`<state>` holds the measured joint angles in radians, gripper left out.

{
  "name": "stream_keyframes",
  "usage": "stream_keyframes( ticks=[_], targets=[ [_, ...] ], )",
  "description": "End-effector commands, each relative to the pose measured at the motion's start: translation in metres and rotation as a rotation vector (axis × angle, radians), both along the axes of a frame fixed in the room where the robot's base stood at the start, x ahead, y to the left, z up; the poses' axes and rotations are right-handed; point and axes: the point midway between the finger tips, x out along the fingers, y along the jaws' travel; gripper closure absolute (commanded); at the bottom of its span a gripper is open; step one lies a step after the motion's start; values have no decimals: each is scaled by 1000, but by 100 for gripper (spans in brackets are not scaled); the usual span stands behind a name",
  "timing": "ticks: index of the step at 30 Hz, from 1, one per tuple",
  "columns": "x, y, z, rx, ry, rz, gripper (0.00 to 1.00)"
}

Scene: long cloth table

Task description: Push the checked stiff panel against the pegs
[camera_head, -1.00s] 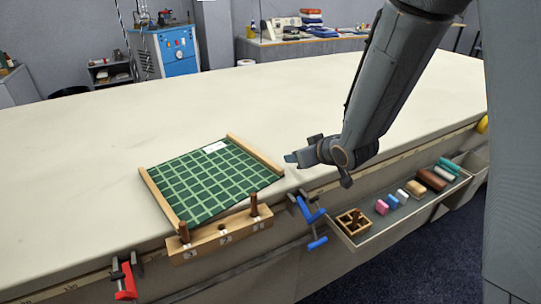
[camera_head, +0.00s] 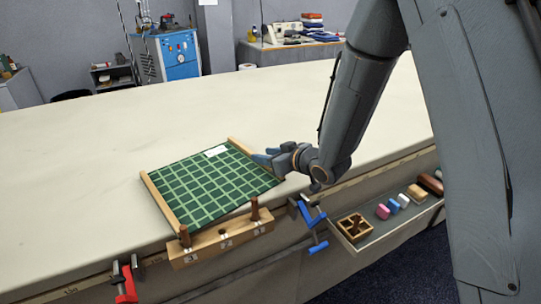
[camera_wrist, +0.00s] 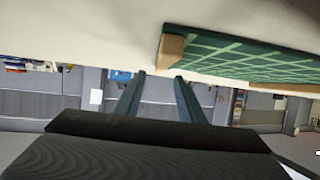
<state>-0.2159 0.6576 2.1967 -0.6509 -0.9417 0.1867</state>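The green checked panel (camera_head: 205,188) lies flat on the table, with wooden strips along its left and right sides and a white label at its far edge. Two brown pegs, a left peg (camera_head: 185,237) and a right peg (camera_head: 255,209), stand upright on a numbered wooden block (camera_head: 222,239) at the table's front edge. The panel's near edge is close to them; contact cannot be told. My gripper (camera_head: 262,157) is at the panel's right strip, overlapping it in the head view. In the wrist view its fingers (camera_wrist: 159,78) are apart and empty, with the panel (camera_wrist: 245,58) beside them.
A blue clamp (camera_head: 312,222) and a red clamp (camera_head: 125,282) grip the front edge. A tray (camera_head: 385,232) with a wooden divided box (camera_head: 355,226) and several coloured blocks hangs at the right. The table (camera_head: 120,135) behind and left of the panel is clear.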

Motion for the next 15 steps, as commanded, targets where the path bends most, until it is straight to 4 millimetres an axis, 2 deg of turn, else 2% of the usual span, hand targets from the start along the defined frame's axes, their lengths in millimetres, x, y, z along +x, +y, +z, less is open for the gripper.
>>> stream_keyframes(
  ticks=[6, 15],
  targets=[
    [21, 21, -12, -1, 2, 1, 64],
    [34, 34, -20, 0, 0, 1, 64]
  ],
)
